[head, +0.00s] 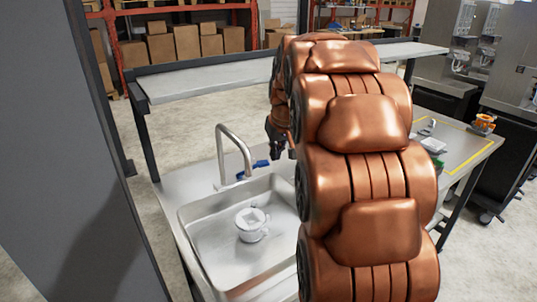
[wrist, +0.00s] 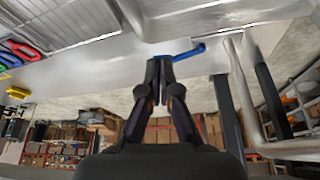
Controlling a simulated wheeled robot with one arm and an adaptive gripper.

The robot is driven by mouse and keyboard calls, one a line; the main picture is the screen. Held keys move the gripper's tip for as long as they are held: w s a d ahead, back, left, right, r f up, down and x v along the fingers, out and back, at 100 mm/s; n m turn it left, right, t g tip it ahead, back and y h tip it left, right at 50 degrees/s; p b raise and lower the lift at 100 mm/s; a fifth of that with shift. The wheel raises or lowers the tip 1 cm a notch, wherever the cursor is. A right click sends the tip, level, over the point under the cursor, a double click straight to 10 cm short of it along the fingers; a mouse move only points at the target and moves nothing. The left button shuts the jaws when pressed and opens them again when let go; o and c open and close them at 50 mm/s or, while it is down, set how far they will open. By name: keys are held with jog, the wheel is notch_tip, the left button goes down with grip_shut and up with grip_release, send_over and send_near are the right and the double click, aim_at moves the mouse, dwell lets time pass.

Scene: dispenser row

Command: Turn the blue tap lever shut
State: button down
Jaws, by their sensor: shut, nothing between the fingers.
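The blue tap lever (head: 258,165) sticks out to the right at the base of the curved metal tap (head: 234,148) behind the sink. In the wrist view the lever (wrist: 190,52) lies just to the right of my fingertips, with the tap pipe (wrist: 240,88) further right. My gripper (head: 280,150) is to the right of the lever in the head view, with its fingers pointing down. The fingers (wrist: 160,62) are closed together and empty. I cannot tell whether they touch the lever. My copper arm hides part of the counter.
A white vessel (head: 252,228) stands in the steel sink (head: 205,242). A raised shelf (head: 200,84) runs behind the counter. Red, green and blue looped items (wrist: 16,50) show at the wrist view's left. Boxes fill the far racks.

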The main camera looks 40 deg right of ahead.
jog(key=w+d+f+p, duration=0.2)
jog(key=w+f+p, duration=0.2)
jog(key=w+f, duration=0.2)
jog(key=shift+x, duration=1.2)
jog(key=shift+f, duration=0.1)
